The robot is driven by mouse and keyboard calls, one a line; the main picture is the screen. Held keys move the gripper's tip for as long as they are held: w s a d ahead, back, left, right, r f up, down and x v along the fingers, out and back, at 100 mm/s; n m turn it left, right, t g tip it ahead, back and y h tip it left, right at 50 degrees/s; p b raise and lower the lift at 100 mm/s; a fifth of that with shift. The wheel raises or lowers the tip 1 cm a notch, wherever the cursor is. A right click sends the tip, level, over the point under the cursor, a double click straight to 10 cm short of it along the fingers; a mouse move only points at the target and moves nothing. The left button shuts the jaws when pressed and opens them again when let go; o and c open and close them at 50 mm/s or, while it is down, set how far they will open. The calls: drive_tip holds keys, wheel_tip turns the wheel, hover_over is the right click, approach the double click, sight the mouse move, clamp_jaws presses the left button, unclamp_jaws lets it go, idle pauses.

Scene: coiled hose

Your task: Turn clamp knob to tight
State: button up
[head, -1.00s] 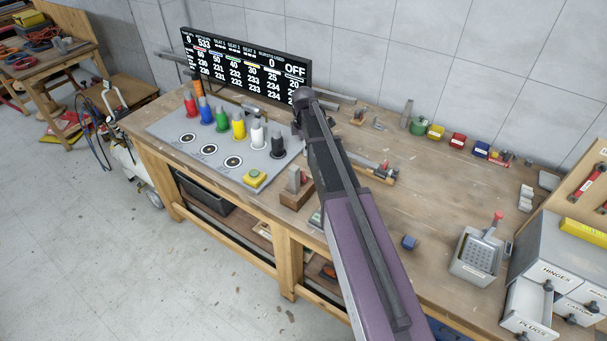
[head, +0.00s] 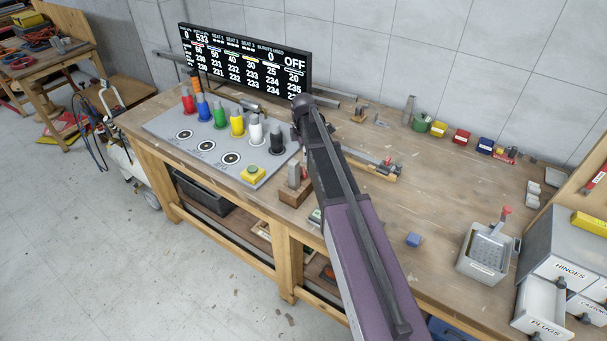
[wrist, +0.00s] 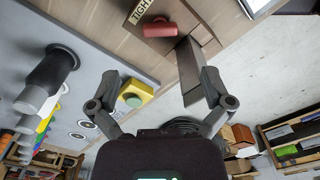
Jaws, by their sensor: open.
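A red knob (wrist: 160,27) shows at the top of the wrist view, next to a label (wrist: 141,10) whose letters read like "TIGH", cut short. In the head view my arm hides the gripper.
A yellow button box (head: 252,175) sits on the grey panel left of the block, near one finger in the wrist view. Several coloured posts (head: 220,118) stand behind it. A small blue block (head: 413,240) and a grey tray (head: 486,252) are at right.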

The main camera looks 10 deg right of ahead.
sight(304, 170)
drive_tip(key=shift+f+b, duration=3.85)
drive_tip(key=shift+f, duration=0.3)
drive_tip(key=c, duration=1.1)
